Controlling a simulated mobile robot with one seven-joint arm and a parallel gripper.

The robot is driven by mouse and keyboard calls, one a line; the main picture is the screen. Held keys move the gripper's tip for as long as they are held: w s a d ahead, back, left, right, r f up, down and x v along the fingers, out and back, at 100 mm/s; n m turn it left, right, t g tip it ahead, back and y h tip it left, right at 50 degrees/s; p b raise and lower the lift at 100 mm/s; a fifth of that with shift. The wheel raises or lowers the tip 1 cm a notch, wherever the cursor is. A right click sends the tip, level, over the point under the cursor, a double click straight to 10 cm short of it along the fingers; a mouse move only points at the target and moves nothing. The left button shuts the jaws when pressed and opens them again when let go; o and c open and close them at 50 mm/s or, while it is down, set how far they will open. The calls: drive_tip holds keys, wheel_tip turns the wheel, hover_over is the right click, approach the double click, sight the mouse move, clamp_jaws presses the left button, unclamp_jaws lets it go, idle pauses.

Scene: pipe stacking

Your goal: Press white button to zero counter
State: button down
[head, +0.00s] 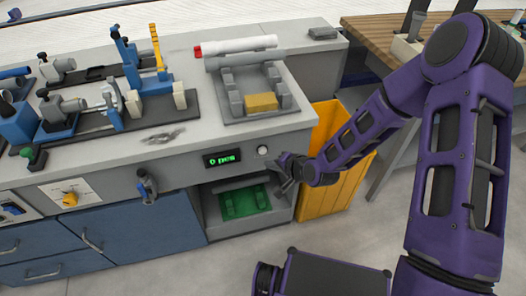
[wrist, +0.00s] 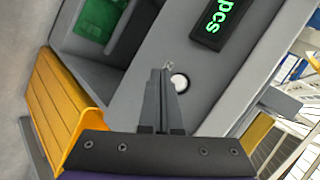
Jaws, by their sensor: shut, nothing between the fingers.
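The white button (head: 263,150) is round and sits on the grey front panel of the bench, right of the counter display. The display (head: 222,158) has green text that reads "0 pcs". In the wrist view, the white button (wrist: 180,83) shows just right of my fingers, and part of the display (wrist: 222,22) reads "pcs". My gripper (head: 274,165) is shut and empty, close below and right of the button. In the wrist view, my gripper (wrist: 166,72) has its fingers together, pointing at the panel beside the button. I cannot tell whether they touch the panel.
A yellow bin (head: 325,185) stands right of the bench, below my arm. An open bay with a green tray (head: 244,201) lies under the panel. On the bench top, a grey rack (head: 232,100) holds a yellow block. Blue clamping tools stand at left.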

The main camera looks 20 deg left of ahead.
drive_tip(key=shift+s+d, duration=0.4)
drive_tip(key=shift+s, duration=0.2)
drive_tip(key=shift+s+d, duration=0.35)
drive_tip(key=shift+s, duration=0.2)
drive_tip(key=shift+w, duration=0.1)
